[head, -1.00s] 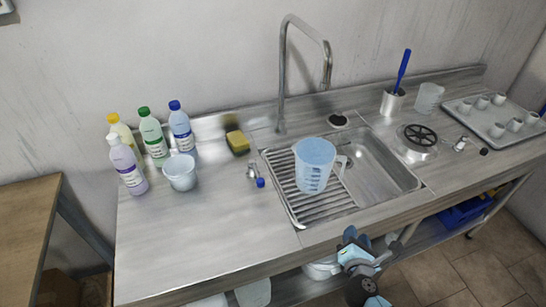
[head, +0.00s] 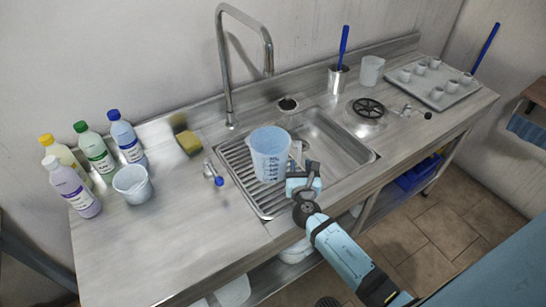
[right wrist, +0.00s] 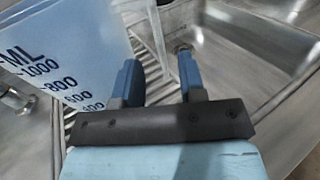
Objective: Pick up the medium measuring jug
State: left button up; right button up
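A translucent measuring jug (head: 269,158) with a printed scale stands upright on the ribbed drainer at the left of the sink. Its handle faces right, and its scale (right wrist: 55,72) fills the left of the right wrist view. My right gripper (head: 306,168) is at the jug's handle side. In the right wrist view its two blue fingers (right wrist: 158,78) are apart, with the handle showing just beyond the gap between them. I cannot tell whether they touch it. A smaller jug (head: 132,186) stands at left; another clear one (head: 371,71) stands at the back right. My left gripper is out of view.
Several capped bottles (head: 97,152) stand at the left of the steel counter (head: 160,240). A sponge (head: 189,142), a small tap (head: 214,176) and the tall faucet (head: 226,75) are around the drainer. A tray with cups (head: 440,100) is at right. The front-left counter is clear.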

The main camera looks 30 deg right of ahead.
jog(key=x, duration=0.4)
jog(key=shift+w+d, duration=0.2)
jog(key=shift+w, duration=0.05)
grip_shut()
jog(key=shift+r+p, duration=0.15)
jog(key=shift+p, duration=0.15)
jog(key=shift+r+p, duration=0.4)
jog(key=shift+r, duration=0.7)
notch_tip(320, 180, up, 13)
jog(key=p, duration=0.4)
notch_tip(320, 180, up, 4)
send_over(300, 153)
jog(key=shift+w+d+r, duration=0.2)
jog(key=shift+w+d, duration=0.05)
jog(key=shift+w, duration=0.2)
jog(key=shift+r, duration=0.1)
